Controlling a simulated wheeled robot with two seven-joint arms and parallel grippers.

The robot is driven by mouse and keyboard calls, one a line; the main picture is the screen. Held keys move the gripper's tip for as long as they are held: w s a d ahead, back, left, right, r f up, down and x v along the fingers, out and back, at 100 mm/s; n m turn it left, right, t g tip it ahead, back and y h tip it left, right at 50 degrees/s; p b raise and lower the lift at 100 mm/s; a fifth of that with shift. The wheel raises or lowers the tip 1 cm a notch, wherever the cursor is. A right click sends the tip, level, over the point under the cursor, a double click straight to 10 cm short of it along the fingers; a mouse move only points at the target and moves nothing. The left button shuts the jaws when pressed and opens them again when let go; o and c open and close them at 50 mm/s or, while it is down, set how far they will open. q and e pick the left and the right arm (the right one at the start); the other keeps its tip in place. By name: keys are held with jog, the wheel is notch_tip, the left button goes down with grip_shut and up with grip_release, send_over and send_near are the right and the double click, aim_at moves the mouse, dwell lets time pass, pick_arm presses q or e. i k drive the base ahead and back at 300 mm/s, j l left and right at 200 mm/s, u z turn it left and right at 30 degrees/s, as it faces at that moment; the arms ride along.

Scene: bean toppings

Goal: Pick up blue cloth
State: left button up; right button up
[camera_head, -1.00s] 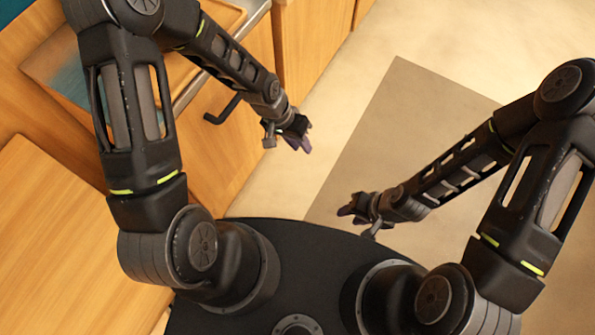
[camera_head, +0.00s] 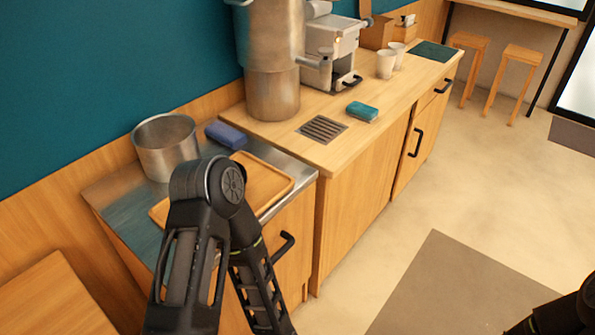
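A folded blue cloth (camera_head: 226,135) lies on the steel counter top, just right of the metal pot (camera_head: 166,148) and behind a wooden tray (camera_head: 273,185). A smaller teal block (camera_head: 362,112), perhaps a sponge or another cloth, lies on the wooden counter farther right. My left arm stands in front of the steel counter and covers part of the tray. My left gripper is below the picture's edge. Only a bit of my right arm shows at the lower right corner, and its gripper is out of view.
A tall metal container (camera_head: 272,90) stands behind a drain grate (camera_head: 323,129). A coffee machine (camera_head: 332,45), white cups (camera_head: 386,64) and a dark teal mat (camera_head: 433,51) are farther along the wooden counter. Stools (camera_head: 518,75) stand at the back. The floor on the right is clear.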

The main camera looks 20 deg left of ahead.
aim_at(233, 139)
jog(key=u, duration=1.2)
